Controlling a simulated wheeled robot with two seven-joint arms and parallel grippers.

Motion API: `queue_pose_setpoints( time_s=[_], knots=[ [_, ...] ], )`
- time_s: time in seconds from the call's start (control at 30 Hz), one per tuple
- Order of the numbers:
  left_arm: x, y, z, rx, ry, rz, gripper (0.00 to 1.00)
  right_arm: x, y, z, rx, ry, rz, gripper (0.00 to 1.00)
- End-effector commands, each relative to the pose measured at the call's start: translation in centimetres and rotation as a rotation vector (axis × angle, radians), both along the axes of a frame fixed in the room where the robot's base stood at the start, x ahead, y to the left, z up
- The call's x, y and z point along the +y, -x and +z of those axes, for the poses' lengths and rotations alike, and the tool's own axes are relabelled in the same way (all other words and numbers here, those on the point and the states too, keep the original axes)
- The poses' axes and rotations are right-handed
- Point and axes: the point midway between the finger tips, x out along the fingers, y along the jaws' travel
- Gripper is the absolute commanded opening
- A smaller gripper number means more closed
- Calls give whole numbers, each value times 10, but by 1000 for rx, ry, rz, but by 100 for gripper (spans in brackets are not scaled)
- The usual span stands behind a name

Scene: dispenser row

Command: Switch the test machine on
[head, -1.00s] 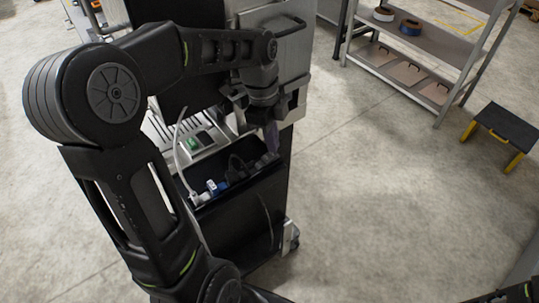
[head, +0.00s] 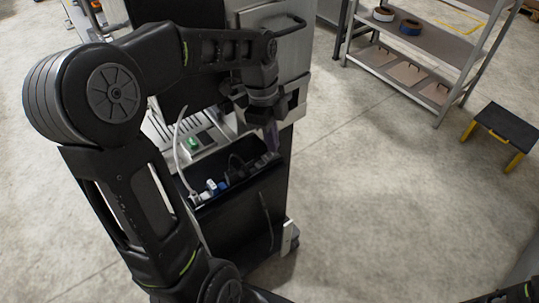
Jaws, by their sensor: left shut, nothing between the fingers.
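The test machine (head: 242,220) is a dark and steel cabinet on wheels, in the middle of the head view behind my left arm. A small panel with a green switch or lamp (head: 193,142) sits on its steel top, left of my gripper. I cannot tell whether the green part is lit. My left gripper (head: 272,140) points down above the right part of the machine's open black tray. It is shut and empty, to the right of the green part and apart from it. My arm hides part of the machine. My right gripper is not in view.
The black tray (head: 210,202) holds connectors, blue and white fittings and a pale hose (head: 178,150). A steel shelf rack (head: 400,65) stands at the upper right. A black and yellow step stool (head: 505,128) is at the right. The floor between is clear.

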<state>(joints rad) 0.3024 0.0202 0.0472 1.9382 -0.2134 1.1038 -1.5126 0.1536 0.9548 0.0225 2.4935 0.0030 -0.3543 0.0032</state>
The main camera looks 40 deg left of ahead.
Motion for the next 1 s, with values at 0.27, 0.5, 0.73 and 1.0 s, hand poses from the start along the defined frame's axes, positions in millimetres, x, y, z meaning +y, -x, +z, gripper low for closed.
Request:
queue_pose_setpoints(
  time_s=[0.27, 0.5, 0.73, 1.0],
  knots=[
    [-1, 1, 5, 3, 3, -1, 0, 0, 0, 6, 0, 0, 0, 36],
    [-1, 0, 27, 3, 2, 1, 0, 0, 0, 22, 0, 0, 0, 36],
    [-1, 0, 47, 2, 1, 0, 0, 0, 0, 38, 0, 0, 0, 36],
    [-1, 1, 67, 3, 2, 0, 0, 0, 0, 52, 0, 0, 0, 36]
  ],
)
